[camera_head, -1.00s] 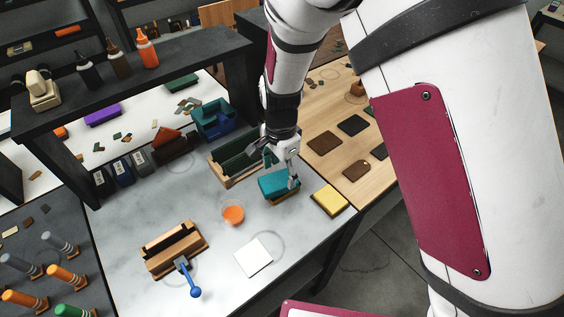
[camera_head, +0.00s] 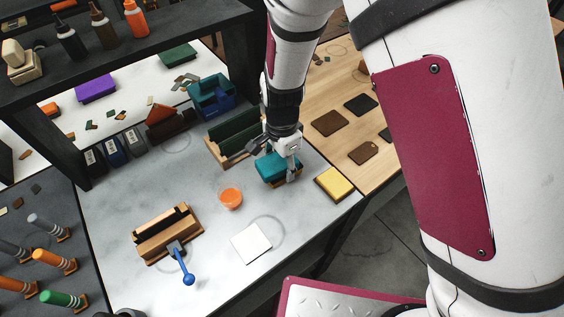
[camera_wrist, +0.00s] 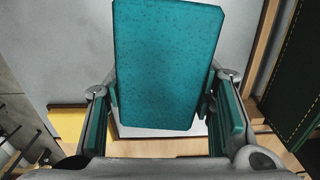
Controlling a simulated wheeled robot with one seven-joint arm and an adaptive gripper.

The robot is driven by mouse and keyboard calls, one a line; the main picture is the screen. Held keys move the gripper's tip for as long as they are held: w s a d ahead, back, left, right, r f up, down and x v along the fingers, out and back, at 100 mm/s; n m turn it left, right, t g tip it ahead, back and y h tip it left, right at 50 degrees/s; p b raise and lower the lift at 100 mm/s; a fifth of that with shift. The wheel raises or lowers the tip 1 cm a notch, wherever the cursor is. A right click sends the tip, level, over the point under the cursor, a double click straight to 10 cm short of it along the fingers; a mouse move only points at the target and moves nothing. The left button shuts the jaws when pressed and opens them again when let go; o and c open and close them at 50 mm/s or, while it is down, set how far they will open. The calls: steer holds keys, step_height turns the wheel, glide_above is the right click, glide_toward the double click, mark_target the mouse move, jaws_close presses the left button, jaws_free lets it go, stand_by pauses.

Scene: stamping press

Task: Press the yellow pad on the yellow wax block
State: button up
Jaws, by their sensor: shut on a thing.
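A yellow block (camera_head: 334,183) with a brown lower side lies at the right edge of the grey table; part of it shows at the left in the wrist view (camera_wrist: 67,123). It is the only yellow block I see, and I cannot tell whether it is the pad or the wax. My gripper (camera_head: 285,165) is shut on a teal block (camera_head: 272,168), left of the yellow block and apart from it. The teal block fills the middle of the wrist view (camera_wrist: 167,62) between the two fingers. A brown edge shows beneath it; I cannot tell whether it touches the table.
A wooden rack with dark green inside (camera_head: 228,150) stands close behind my gripper. An orange cup (camera_head: 230,199), a white square (camera_head: 251,243) and a wooden holder with a blue-knobbed lever (camera_head: 167,232) are to the left. A wooden table with dark squares (camera_head: 330,123) adjoins on the right.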

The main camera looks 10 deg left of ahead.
steer(key=shift+r+p, duration=1.45)
steer(key=shift+r, duration=1.1)
steer(key=o, duration=0.7)
steer(key=c, duration=0.7)
